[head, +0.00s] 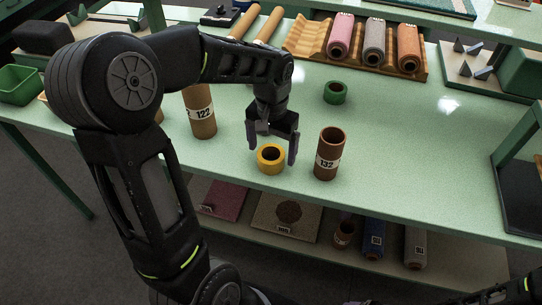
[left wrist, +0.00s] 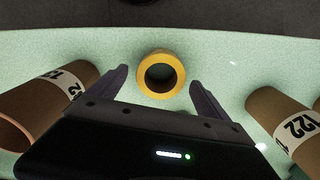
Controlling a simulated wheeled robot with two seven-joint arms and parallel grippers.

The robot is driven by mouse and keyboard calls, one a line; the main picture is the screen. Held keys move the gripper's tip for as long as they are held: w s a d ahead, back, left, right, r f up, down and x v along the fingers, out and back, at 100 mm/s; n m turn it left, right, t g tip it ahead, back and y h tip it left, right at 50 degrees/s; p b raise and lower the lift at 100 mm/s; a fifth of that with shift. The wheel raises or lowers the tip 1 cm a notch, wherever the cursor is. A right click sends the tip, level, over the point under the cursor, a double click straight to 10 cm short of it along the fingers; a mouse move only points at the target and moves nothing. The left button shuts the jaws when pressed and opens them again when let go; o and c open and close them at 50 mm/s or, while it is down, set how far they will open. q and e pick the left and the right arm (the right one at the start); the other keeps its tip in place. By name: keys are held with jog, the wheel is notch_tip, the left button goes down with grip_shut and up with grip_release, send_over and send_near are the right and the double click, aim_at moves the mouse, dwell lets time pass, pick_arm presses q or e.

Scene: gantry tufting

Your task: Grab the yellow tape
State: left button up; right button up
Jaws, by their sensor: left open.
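The yellow tape (head: 271,167) is a short ring lying flat on the green tabletop, its hole facing up. My left gripper (head: 271,151) is open above it, pointing down, with a finger to each side of the tape in the head view. In the left wrist view the tape (left wrist: 143,74) shows whole, centred in the gap between the left gripper's fingers (left wrist: 158,82) and slightly beyond the tips. The fingers do not appear to touch it. My right gripper is not in view; only a dark part of my right arm shows at the bottom right.
A brown tube marked 132 (head: 328,160) stands close to the tape's right. A tan tube marked 122 (head: 201,115) stands to its left. A green tape roll (head: 335,93) lies farther back. A wooden rack (head: 308,41) holds several yarn rolls. The tabletop right of tube 132 is clear.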

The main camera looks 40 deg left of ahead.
pick_arm(q)
notch_tip(320, 180, down, 2)
jog(key=shift+c, duration=0.6)
jog(key=c, duration=1.4)
